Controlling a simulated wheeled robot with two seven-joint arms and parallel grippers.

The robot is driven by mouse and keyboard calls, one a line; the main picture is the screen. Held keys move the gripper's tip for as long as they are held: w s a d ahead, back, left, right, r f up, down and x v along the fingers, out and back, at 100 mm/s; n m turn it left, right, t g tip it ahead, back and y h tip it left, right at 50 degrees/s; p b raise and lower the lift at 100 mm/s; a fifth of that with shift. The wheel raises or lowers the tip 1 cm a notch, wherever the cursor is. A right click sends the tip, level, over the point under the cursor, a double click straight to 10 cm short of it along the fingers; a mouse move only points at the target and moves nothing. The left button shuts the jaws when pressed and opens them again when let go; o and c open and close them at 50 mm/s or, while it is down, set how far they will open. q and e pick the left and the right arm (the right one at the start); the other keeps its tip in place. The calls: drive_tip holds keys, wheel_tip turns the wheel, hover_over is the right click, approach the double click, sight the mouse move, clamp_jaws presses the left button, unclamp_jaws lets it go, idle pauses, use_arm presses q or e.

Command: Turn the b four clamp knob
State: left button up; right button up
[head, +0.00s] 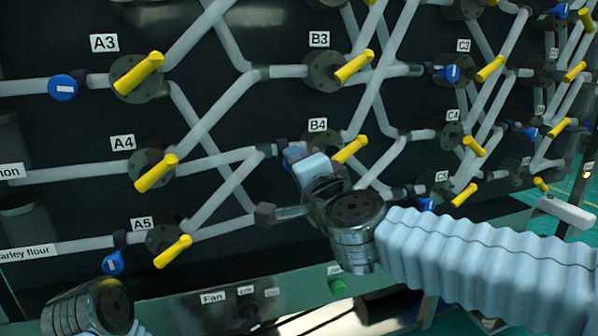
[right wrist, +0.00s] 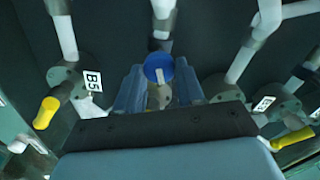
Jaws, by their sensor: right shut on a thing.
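The B4 label (head: 318,124) is on the dark panel, above a yellow valve handle (head: 349,149). A blue clamp knob (head: 292,154) sits on the pipe to the left of that valve, partly hidden by my right gripper. In the right wrist view the round blue knob (right wrist: 158,68) with a pale bar across it lies between the two fingers. My right gripper (right wrist: 160,88) is shut on it. My right arm comes in from the right in the head view. Only part of my left arm shows at the bottom left; its gripper is out of view.
Pale pipes and several yellow handles, such as A4 (head: 157,173) and B3 (head: 354,67), stick out around my right gripper. Other blue knobs sit near A3 (head: 63,87) and A5 (head: 113,263). A green ledge with a Fan label (head: 213,298) runs below.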

drive_tip(key=m+b, duration=0.2)
drive_tip(key=m, duration=0.3)
drive_tip(key=shift+f+m, duration=0.15)
drive_tip(key=shift+m, duration=0.15)
idle(0.5)
drive_tip(key=o, duration=1)
drive_tip(key=p+v, duration=0.1)
drive_tip(key=v, duration=1.3)
drive_tip(key=shift+w, duration=0.1)
